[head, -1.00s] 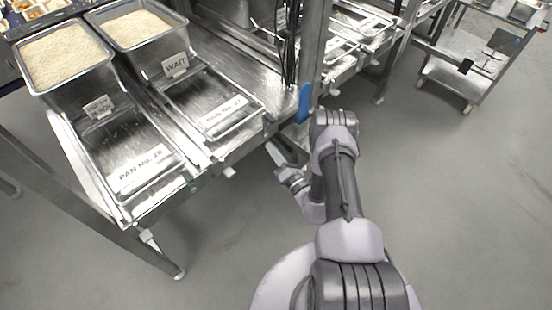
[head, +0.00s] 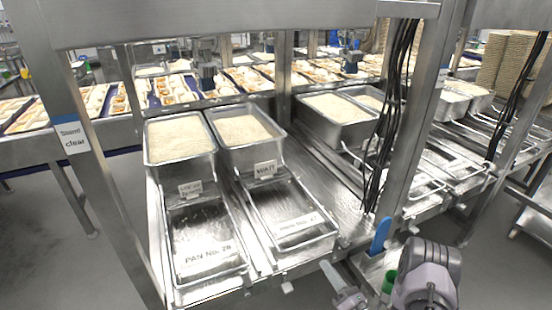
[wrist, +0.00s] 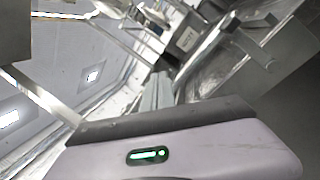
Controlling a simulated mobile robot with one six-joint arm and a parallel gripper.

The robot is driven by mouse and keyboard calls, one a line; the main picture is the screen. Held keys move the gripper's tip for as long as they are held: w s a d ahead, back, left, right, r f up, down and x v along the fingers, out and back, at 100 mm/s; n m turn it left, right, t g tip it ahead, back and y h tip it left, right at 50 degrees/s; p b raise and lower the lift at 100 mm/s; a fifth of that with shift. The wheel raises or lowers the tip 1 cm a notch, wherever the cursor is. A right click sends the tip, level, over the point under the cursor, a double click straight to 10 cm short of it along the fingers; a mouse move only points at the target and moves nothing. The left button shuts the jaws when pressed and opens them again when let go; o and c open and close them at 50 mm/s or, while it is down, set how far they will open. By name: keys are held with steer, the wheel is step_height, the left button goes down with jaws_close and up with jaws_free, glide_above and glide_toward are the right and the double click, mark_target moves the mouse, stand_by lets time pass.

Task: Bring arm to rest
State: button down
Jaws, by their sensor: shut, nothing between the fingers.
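My arm (head: 428,272) is folded at the bottom right of the head view, its upper part cut off by the frame edge. My gripper (head: 328,268) points up and left, low beside the front edge of the steel rack (head: 262,290). It is small in the head view. In the wrist view my gripper's fingers (wrist: 158,92) lie together with nothing held, beyond the pale housing with a green light.
Two rice pans (head: 180,140) (head: 243,130) stand on the rack behind two empty labelled slots. A rack post with a blue handle (head: 381,236) and hanging black cables (head: 385,140) stands close to my arm. Grey floor is open at left.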

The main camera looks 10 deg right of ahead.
steer(key=s+a+r+n+g+y, duration=0.4)
steer(key=a+r+n+g, duration=0.35)
steer(key=r+n, duration=0.2)
steer(key=s+a+r+n+g+y, duration=0.3)
steer(key=a+r+n+g+y, duration=0.3)
steer(key=a+r+n, duration=0.4)
steer(key=s+a+r+n+g+h, duration=0.1)
steer(key=s+r+n+g+h, duration=0.2)
steer(key=s+n+h, duration=0.35)
steer(key=s+r+n+g+h, duration=0.3)
steer(key=s+h, duration=0.1)
steer(key=s, duration=0.5)
steer(key=s+d+r+n+t+h, duration=0.3)
steer(key=d+r+n+t+h, duration=0.1)
steer(key=d+n+t+h, duration=0.2)
steer(key=shift+s+d+t, duration=0.3)
steer(key=shift+d+t, duration=0.05)
steer(key=shift+d, duration=0.4)
